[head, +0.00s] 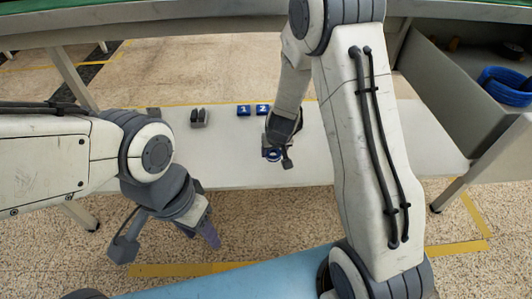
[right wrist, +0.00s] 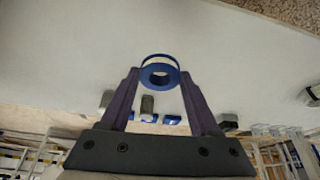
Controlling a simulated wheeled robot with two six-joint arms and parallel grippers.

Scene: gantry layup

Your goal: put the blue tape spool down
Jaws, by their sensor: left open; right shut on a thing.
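The blue tape spool (right wrist: 160,76) is a blue ring with a pale core, held between the fingertips of my right gripper (right wrist: 158,82) in the right wrist view. My right arm hides part of the table. My left gripper (head: 209,234) is open and empty, low in front of the table's near edge.
Two blue blocks marked 1 (head: 243,111) and 2 (head: 262,109) stand at the table's back. A grey holder with dark tops (head: 199,118) is left of them. A grey bin (head: 462,88) with a blue coil (head: 506,86) is at right.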

